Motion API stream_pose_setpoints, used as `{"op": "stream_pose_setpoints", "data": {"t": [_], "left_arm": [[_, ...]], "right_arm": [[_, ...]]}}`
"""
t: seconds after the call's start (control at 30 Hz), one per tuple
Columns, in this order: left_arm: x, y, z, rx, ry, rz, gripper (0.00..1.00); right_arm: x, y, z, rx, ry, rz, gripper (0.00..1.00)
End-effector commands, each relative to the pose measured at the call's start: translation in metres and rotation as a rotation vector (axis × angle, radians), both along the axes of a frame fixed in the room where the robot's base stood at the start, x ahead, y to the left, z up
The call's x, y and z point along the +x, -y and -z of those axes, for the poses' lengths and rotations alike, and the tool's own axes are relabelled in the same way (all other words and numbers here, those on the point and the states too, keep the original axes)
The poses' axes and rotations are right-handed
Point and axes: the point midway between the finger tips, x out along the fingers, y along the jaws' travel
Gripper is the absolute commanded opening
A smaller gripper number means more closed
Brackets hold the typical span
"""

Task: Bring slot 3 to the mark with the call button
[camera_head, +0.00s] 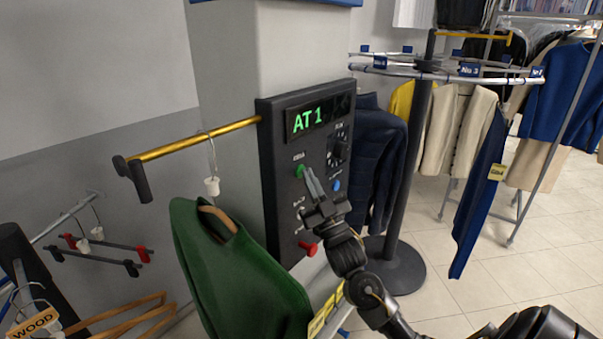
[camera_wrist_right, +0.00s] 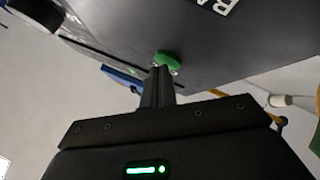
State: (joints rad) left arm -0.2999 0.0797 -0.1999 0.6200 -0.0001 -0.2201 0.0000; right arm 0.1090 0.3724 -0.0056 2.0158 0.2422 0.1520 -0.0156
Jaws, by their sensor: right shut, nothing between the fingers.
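The round rail (camera_head: 450,76) carries slot tags, one reading "No 3" (camera_head: 469,70). My left gripper is out of view.
A black knob (camera_head: 338,150), blue button (camera_head: 337,185) and red lever (camera_head: 309,249) are also on the panel. A yellow bar (camera_head: 195,140) sticks out left of it. A green sweater (camera_head: 235,270) hangs below. The rail's black post (camera_head: 405,160) stands at right.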

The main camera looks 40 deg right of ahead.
Motion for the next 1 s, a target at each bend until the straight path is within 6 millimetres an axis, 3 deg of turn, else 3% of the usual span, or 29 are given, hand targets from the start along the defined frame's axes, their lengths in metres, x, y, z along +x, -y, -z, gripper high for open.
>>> {"op": "stream_pose_setpoints", "data": {"t": [0.53,1.0], "left_arm": [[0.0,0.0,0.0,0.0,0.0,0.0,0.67],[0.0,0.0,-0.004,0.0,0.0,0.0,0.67]], "right_arm": [[0.002,-0.001,0.0,-0.001,0.0,-0.001,0.0],[-0.014,0.004,0.0,-0.001,0.001,-0.001,0.0]]}}
